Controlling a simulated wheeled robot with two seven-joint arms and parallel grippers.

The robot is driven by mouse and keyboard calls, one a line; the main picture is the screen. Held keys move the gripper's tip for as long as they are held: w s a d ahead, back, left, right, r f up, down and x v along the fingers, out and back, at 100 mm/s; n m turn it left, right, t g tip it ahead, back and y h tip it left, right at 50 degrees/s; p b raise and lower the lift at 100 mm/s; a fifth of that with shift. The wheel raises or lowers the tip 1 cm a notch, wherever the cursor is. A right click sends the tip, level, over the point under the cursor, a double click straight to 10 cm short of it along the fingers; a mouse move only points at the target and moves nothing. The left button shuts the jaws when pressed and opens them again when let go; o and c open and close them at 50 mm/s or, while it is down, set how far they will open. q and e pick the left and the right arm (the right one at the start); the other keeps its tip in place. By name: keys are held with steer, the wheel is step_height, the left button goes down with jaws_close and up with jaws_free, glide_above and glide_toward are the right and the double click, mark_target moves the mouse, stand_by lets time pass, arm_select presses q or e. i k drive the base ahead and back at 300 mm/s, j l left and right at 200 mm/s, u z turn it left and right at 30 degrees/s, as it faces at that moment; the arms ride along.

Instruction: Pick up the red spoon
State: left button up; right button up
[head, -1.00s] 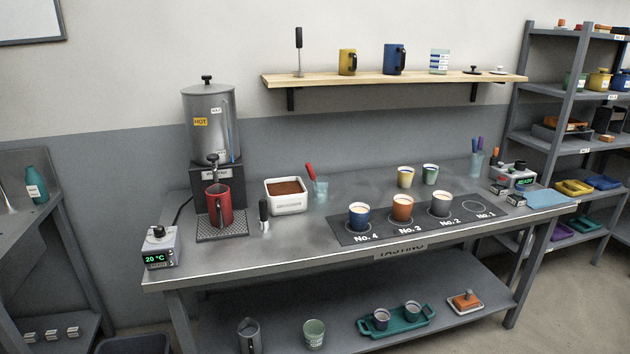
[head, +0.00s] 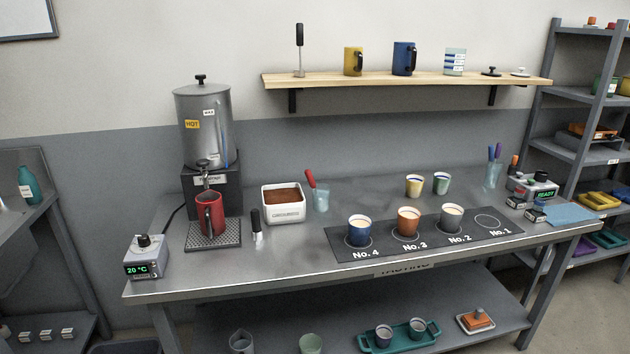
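The red spoon (head: 310,178) stands tilted in a clear glass (head: 321,199) on the steel table. Only its red upper part shows plainly; its lower end is inside the glass. The glass is just right of a white container of brown grounds (head: 283,203). Neither of my grippers is in the head view.
The steel table (head: 290,255) also holds an urn (head: 203,125) with a red mug (head: 210,212) at the left. A dark tasting mat (head: 345,248) with several cups lies right of centre. A dark-handled tool (head: 256,225) stands in front of the container. A wooden shelf (head: 380,80) hangs above.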

mark_target(310, 179)
steer(key=i+l+u, duration=0.1)
steer(key=i+l, duration=0.4)
steer(key=l, duration=0.15)
steer(key=i+l+u, duration=0.15)
steer(key=l, duration=0.2)
steer(key=i+l, duration=0.3)
steer(key=i+l+u, duration=0.15)
steer(key=l, duration=0.25)
steer(key=i+l, duration=0.25)
steer(key=l, duration=0.15)
steer(key=j+u, duration=0.05)
